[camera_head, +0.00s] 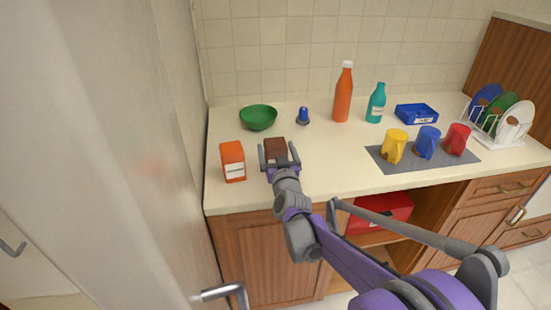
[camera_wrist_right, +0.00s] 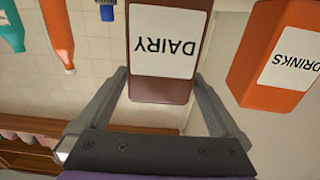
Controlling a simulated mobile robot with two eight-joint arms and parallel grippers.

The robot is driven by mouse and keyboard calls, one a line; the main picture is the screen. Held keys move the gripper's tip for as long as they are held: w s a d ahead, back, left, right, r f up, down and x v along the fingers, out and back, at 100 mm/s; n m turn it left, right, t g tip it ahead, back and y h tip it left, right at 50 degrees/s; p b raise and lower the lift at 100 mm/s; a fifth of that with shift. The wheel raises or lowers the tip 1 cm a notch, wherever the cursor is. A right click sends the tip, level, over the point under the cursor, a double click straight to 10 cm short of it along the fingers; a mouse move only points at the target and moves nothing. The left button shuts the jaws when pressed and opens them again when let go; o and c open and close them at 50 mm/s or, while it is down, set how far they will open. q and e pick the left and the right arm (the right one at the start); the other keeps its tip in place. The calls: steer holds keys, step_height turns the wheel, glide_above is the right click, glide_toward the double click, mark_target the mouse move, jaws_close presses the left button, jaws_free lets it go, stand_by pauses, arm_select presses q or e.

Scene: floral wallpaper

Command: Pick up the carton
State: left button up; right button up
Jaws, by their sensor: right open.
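A brown carton (camera_head: 275,148) stands on the counter. In the right wrist view the brown carton (camera_wrist_right: 168,50) has a white label reading DAIRY, upside down. My right gripper (camera_head: 278,155) is open, with one finger on each side of the brown carton. In the wrist view a finger shows at each side of its lower part, and I cannot tell whether they touch it. An orange carton (camera_head: 232,162) stands just left of my right gripper; in the wrist view this orange carton (camera_wrist_right: 280,55) is labelled DRINKS. My left gripper is not in view.
A green bowl (camera_head: 258,118) and a blue-topped object (camera_head: 303,115) stand behind. An orange bottle (camera_head: 343,95), teal bottle (camera_head: 376,104) and blue tray (camera_head: 416,114) are further right. Several mugs stand on a grey mat (camera_head: 400,167), beside a plate rack (camera_head: 492,138).

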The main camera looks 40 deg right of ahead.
steer(key=shift+x, duration=0.8)
steer(key=c, duration=1.6)
